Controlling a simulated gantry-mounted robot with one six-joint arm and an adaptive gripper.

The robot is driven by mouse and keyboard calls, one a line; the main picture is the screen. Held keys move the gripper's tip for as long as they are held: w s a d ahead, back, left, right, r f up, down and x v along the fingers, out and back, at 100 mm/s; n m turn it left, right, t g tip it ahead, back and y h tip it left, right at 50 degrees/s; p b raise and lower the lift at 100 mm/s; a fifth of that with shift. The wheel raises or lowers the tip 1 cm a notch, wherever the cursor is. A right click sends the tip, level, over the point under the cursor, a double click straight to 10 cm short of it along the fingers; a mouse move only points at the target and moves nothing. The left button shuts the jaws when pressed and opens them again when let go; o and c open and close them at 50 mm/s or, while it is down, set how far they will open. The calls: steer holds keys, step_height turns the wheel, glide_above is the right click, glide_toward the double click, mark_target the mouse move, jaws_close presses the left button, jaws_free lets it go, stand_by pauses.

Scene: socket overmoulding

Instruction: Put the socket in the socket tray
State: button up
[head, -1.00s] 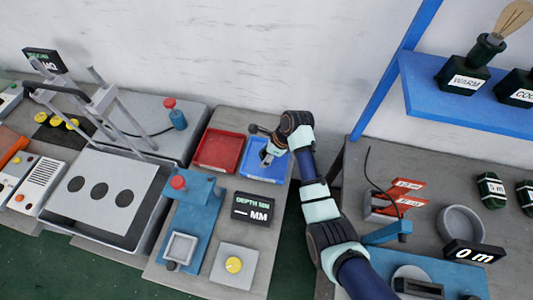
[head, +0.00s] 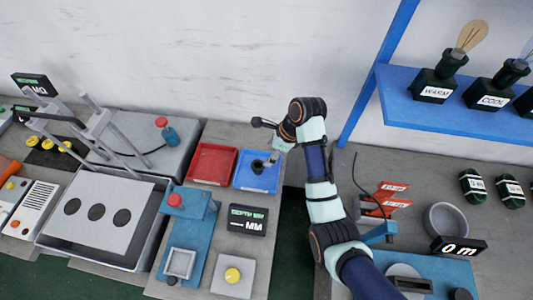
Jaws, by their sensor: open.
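The blue tray (head: 242,183) lies on the grey bench, right of the red tray (head: 193,175). A small dark round piece, which looks like the socket (head: 257,167), stands inside the blue tray. My gripper (head: 271,160) is open over the right part of the blue tray, just right of and slightly above the socket. The two look apart, though the small size makes the exact gap hard to judge. No label shows which tray is the socket tray.
A blue press fixture (head: 190,215) and a depth display (head: 248,219) stand in front of the trays. A grey box with a yellow knob (head: 233,276) is nearer. Red racks (head: 385,200) and a round grey dish (head: 446,218) are on the right bench.

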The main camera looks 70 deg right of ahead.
stand_by(0.4)
steer(key=w+a+r+n+t, duration=0.1)
steer(key=w+a+r+n, duration=0.1)
steer(key=w+a+n, duration=0.3)
steer(key=w+a+r+n+t+h, duration=0.1)
steer(key=w+a+r+n, duration=0.1)
steer(key=w+a+n, duration=0.3)
steer(key=w+a+r+n+t+h, duration=0.1)
steer(key=w+a+r+n, duration=0.2)
steer(key=a+n, duration=0.6)
steer(key=shift+w+a+r+n+t, duration=0.15)
steer(key=shift+w+a, duration=0.2)
steer(key=shift+a, duration=0.6)
steer(key=shift+w+a+f+n+t, duration=0.1)
steer(key=shift+w+a, duration=0.3)
steer(key=shift+a, duration=0.5)
steer(key=shift+w+a+r+n+t, duration=0.15)
steer(key=shift+w+a, duration=0.2)
steer(key=shift+a, duration=0.6)
steer(key=s+a+r+n+t, duration=0.1)
steer(key=a+r+n+t, duration=0.1)
steer(key=a+r+n, duration=0.2)
steer(key=s+a+r+n+t+y, duration=0.1)
steer(key=a+r+n, duration=0.4)
steer(key=a+n, duration=0.5)
steer(key=s+a+t, duration=0.1)
steer(key=a, duration=0.3)
steer(key=shift+r+n+t, duration=0.3)
steer(key=shift+s, duration=0.1)
